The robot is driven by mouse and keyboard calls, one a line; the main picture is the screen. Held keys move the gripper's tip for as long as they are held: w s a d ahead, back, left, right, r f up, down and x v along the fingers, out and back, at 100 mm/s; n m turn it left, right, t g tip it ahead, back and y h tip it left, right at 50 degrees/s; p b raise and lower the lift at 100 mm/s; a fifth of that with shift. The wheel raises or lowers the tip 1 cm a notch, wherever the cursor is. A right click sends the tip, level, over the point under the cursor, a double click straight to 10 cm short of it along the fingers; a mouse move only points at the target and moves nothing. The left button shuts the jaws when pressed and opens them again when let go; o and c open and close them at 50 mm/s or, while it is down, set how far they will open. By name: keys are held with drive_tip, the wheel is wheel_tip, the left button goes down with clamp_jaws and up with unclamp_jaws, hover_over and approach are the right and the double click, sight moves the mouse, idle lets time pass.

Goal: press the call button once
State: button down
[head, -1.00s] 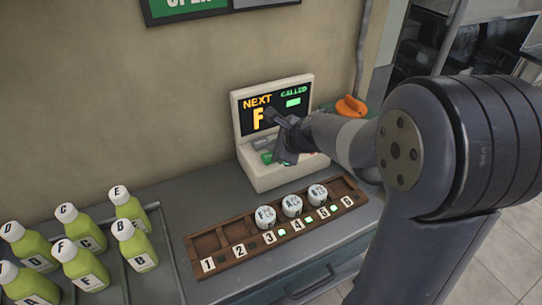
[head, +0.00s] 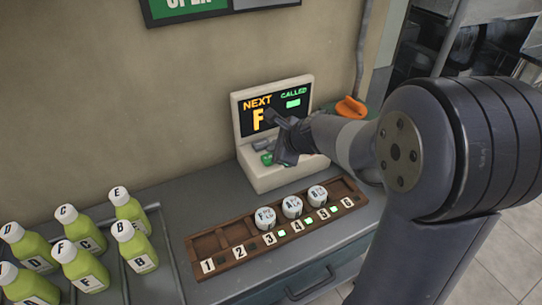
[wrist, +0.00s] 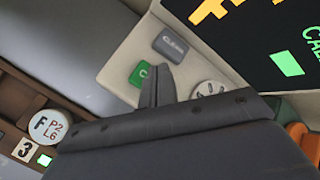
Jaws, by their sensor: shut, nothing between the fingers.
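The call console (head: 262,179) is a cream box with a dark screen (head: 283,115) reading NEXT F and CALLED with a green bar. In the wrist view its green button (wrist: 142,75), marked with a C and partly hidden, sits below a grey CLEAR button (wrist: 171,43). The green button also shows in the head view (head: 267,159). My gripper (head: 284,157) is shut and empty, over the front of the console. In the wrist view its fingertips (wrist: 157,70) are just right of the green button; I cannot tell whether they touch anything.
A wooden rack (head: 238,254) numbered 1 to 6 stands in front of the console, with three white-capped items in it. Several green lettered bottles (head: 84,270) stand at the left. An orange object (head: 351,107) is right of the console. A wall rises behind.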

drive_tip(key=shift+f, duration=0.1)
idle(0.6)
drive_tip(key=shift+f+b, duration=0.35)
drive_tip(key=shift+f+b, duration=0.5)
drive_tip(key=shift+f, duration=0.05)
idle(0.6)
drive_tip(key=shift+r, duration=0.15)
drive_tip(key=shift+r+p, duration=0.85)
drive_tip(key=shift+p, duration=0.1)
wheel_tip(320, 180, up, 5)
drive_tip(key=p, duration=0.5)
drive_tip(key=shift+r, duration=0.1)
idle(0.5)
